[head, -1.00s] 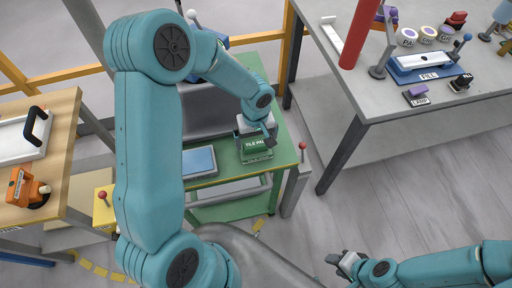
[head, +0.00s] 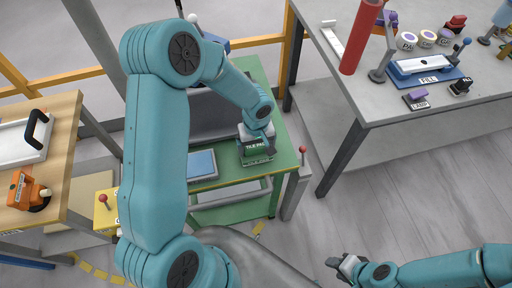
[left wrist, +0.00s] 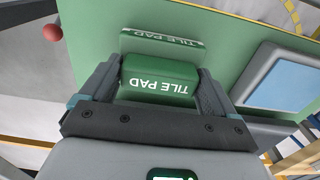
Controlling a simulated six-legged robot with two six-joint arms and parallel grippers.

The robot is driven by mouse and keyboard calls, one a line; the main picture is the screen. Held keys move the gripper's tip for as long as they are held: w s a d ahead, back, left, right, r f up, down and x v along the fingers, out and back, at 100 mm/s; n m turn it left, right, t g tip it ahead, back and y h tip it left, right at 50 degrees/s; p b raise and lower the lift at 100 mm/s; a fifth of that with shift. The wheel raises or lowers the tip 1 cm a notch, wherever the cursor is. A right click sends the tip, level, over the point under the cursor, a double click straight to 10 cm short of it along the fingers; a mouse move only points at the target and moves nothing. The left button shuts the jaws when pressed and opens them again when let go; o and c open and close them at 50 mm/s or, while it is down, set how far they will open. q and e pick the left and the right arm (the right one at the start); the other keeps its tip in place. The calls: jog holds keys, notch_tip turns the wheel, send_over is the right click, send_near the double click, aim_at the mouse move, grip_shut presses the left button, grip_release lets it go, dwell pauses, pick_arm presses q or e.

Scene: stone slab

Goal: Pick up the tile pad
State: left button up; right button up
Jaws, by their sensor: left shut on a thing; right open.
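The tile pad is a green block with white "TILE PAD" lettering, in the left wrist view (left wrist: 158,80) and on the green table in the head view (head: 256,152). My left gripper (left wrist: 155,88) is shut on it, one finger on each side. In the head view my left gripper (head: 257,136) reaches down over the pad from above. A green "TILE PAD" label plate (left wrist: 160,44) shows just beyond the block in the wrist view. My right gripper (head: 347,264) is open and empty low in the head view, over the floor, away from the pad.
A blue-topped grey pad (head: 201,164) lies left of the tile pad on the green table (head: 225,180). A red-knobbed lever (head: 303,150) stands at its right edge. A grey table (head: 430,105) with tools is at right; a wooden table (head: 62,125) is at left.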

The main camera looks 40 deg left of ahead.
aim_at(256, 146)
pick_arm(q)
notch_tip(256, 146, up, 20)
jog(key=shift+f, duration=0.2)
jog(key=shift+o, duration=1)
jog(key=shift+c, duration=0.2)
